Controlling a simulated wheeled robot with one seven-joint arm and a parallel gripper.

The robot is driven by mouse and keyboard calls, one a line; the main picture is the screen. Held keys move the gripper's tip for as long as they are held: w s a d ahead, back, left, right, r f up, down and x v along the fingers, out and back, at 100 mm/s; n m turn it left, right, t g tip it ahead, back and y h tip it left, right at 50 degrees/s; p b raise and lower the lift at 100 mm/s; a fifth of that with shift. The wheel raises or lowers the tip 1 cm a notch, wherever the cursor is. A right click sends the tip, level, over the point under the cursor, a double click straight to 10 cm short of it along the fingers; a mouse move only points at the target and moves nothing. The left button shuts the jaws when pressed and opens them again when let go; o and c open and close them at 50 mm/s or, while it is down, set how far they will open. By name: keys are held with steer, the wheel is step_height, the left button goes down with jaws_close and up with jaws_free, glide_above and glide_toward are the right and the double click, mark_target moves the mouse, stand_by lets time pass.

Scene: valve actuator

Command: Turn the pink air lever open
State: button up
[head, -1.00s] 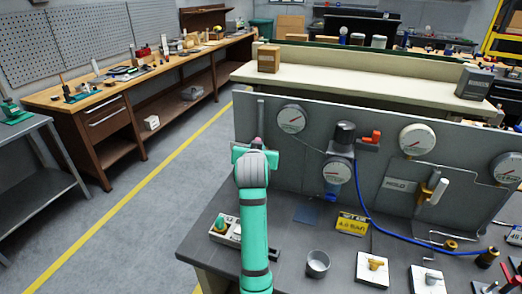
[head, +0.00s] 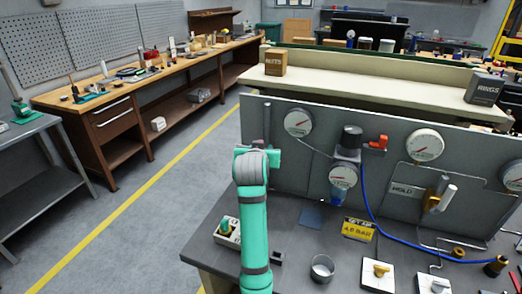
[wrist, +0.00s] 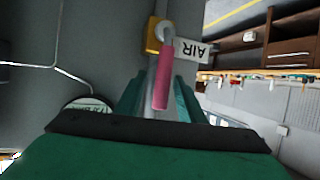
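The pink air lever (wrist: 164,62) shows in the wrist view, running from a round pivot on a yellow valve body (wrist: 152,36) down the picture. A white AIR label (wrist: 193,50) sits beside the pivot. My gripper (wrist: 161,88) is open, with one green finger on each side of the lever in the picture. A gap shows on both sides, and I cannot tell how deep the lever sits between the fingers. In the head view my gripper (head: 262,160) is at the left end of the grey panel (head: 300,170) and hides the lever.
The panel also bears gauges (head: 298,122), a valve with a red handle (head: 378,143) and a HOLD plate (head: 404,189). A blue hose (head: 400,237) crosses the bench. The floor to the left is clear.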

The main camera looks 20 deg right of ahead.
steer(key=v, duration=1.1)
steer(key=shift+w+d+f, duration=0.1)
stand_by(0.4)
